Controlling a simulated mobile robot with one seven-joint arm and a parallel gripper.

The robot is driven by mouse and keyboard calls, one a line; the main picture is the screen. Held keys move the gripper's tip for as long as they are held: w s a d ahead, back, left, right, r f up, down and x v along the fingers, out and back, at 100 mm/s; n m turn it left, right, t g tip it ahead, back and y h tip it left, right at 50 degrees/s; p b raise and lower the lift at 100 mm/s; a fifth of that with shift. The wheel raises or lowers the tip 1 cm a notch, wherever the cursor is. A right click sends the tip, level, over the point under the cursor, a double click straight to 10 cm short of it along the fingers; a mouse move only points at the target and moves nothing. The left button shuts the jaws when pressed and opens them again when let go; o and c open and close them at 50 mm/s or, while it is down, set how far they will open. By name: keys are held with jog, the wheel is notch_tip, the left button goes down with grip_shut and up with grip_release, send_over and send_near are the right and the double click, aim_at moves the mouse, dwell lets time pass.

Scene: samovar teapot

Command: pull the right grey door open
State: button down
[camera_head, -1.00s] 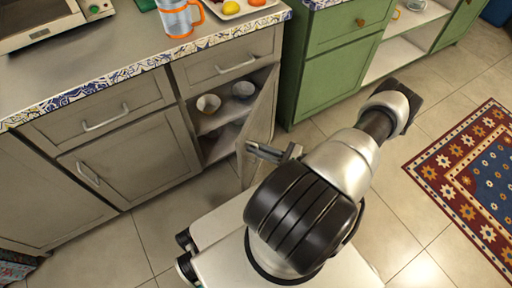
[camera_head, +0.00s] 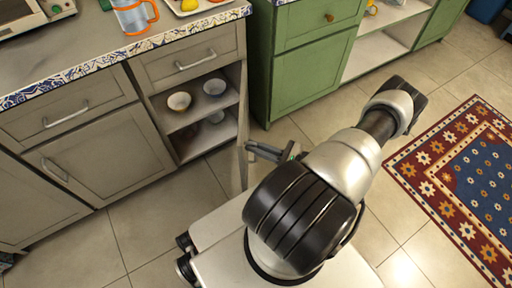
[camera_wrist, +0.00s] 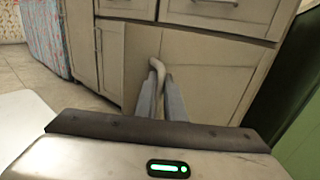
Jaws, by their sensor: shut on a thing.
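The right grey door (camera_head: 243,110) stands swung out from its cabinet, seen nearly edge-on in the head view. Its face also shows in the wrist view (camera_wrist: 208,80). The cabinet opening is wide and shows its shelves (camera_head: 196,115). My gripper (camera_head: 262,151) is at the door's outer edge. In the wrist view my gripper (camera_wrist: 160,85) has its fingers closed around the door's light metal handle (camera_wrist: 156,64). Part of the handle is hidden between the fingers.
Bowls stand on the shelves, including a pale bowl (camera_head: 179,101) and a grey bowl (camera_head: 214,85). A closed grey door (camera_head: 105,160) is to the left. A green cabinet (camera_head: 312,65) stands to the right. Tiled floor and a patterned rug (camera_head: 465,180) lie at the right.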

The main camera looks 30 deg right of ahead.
jog(key=shift+d, duration=0.4)
jog(key=c, duration=1.8)
grip_release()
jog(key=shift+c, duration=0.2)
jog(key=shift+s, duration=0.1)
jog(key=p+v, duration=0.1)
jog(key=v, duration=1.6)
jog(key=shift+s, duration=0.2)
